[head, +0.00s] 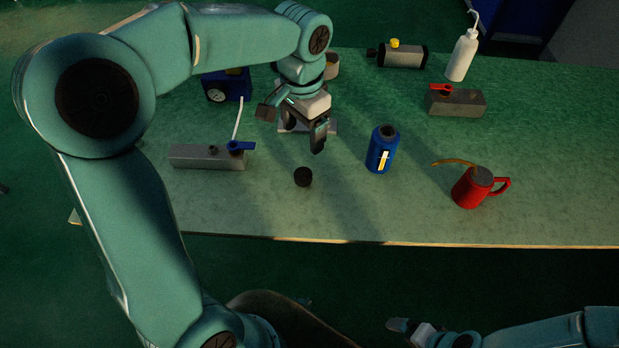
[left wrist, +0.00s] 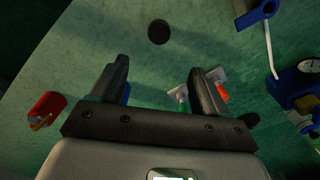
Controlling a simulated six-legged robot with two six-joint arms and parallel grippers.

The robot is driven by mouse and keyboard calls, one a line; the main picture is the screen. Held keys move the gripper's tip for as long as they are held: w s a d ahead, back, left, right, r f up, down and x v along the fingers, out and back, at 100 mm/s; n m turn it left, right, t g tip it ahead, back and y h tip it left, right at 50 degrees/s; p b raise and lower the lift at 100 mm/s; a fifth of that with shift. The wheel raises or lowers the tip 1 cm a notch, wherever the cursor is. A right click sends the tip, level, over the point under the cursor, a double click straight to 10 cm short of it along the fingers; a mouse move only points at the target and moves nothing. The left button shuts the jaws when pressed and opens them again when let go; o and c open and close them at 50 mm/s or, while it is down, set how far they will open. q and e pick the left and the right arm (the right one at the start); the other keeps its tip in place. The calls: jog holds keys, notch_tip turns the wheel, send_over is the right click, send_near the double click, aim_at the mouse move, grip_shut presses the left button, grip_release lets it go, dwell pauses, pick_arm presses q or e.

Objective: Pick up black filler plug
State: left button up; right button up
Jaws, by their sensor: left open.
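The black filler plug (head: 303,177) is a small dark round piece standing on the green bench top, apart from other things. It also shows in the left wrist view (left wrist: 158,31), beyond the fingertips and roughly centred between them. My left gripper (head: 292,125) is open and empty, above the bench and behind the plug in the head view. Its two spread fingers show in the left wrist view (left wrist: 160,78). My right gripper (head: 408,328) is low at the bottom of the head view, off the bench's front edge; its jaw gap is not clear.
A grey block with a blue lever (head: 208,157) lies left of the plug. A blue bottle (head: 381,150) and a red jug (head: 472,188) stand to its right. A grey-white fixture (head: 331,127) sits partly hidden under my left gripper. The bench's front edge (head: 400,244) is clear.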

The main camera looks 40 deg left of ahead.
pick_arm(q)
notch_tip(320, 180, down, 4)
jog(key=s, duration=0.1)
send_over(302, 174)
notch_tip(302, 174, down, 5)
jog(key=shift+w+a+b, duration=0.1)
jog(key=shift+w+b, duration=0.05)
jog(key=shift+b, duration=0.3)
jog(key=shift+s+a+f, duration=0.1)
jog(key=shift+s+f, duration=0.15)
jog(key=shift+f, duration=0.25)
jog(key=f, duration=0.4)
jog(key=shift+w+d, duration=0.1)
jog(key=shift+d, duration=0.15)
jog(key=shift+f, duration=0.5)
jog(key=c, duration=1.1)
